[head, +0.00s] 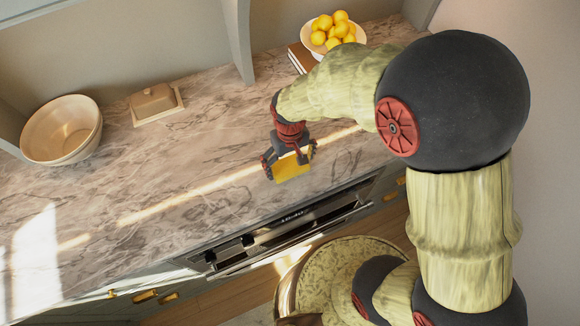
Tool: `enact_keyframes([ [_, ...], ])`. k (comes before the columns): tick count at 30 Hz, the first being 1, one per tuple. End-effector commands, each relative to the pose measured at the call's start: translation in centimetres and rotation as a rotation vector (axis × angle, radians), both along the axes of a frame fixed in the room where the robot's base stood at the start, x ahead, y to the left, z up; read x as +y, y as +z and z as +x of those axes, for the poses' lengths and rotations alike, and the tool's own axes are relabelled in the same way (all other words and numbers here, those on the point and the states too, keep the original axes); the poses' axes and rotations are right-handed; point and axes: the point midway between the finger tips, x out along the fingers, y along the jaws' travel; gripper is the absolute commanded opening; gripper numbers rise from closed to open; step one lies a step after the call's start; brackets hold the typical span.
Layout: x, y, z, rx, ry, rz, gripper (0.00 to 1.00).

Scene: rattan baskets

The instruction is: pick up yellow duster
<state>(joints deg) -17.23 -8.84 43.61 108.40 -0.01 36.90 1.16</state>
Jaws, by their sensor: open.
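The yellow duster (292,167) lies on the marble counter near its front edge. It looks like a small flat yellow piece. My gripper (288,163) is over it, pointing down, with one finger at its left side and the other at its right. The jaws are open around the duster. The top part of the duster is hidden behind my gripper, and I cannot tell whether the fingers touch it.
Stacked cream bowls (62,128) and a butter dish (154,101) stand on the left of the marble counter (200,150). A bowl of lemons (333,30) and books (301,57) are at the back, near my arm. An oven (290,222) is below the front edge.

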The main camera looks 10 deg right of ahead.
Motion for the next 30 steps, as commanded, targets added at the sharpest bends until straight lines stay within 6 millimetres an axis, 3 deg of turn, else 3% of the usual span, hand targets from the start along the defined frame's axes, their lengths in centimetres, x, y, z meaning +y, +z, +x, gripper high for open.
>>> enact_keyframes([
  [7, 0.00, -0.17, 0.05, -0.002, 0.000, 0.001, 0.99],
  [24, 0.00, -0.17, 0.03, -0.001, 0.000, 0.000, 0.67],
  [30, 0.00, -0.16, 0.03, -0.001, 0.000, 0.000, 0.67],
])
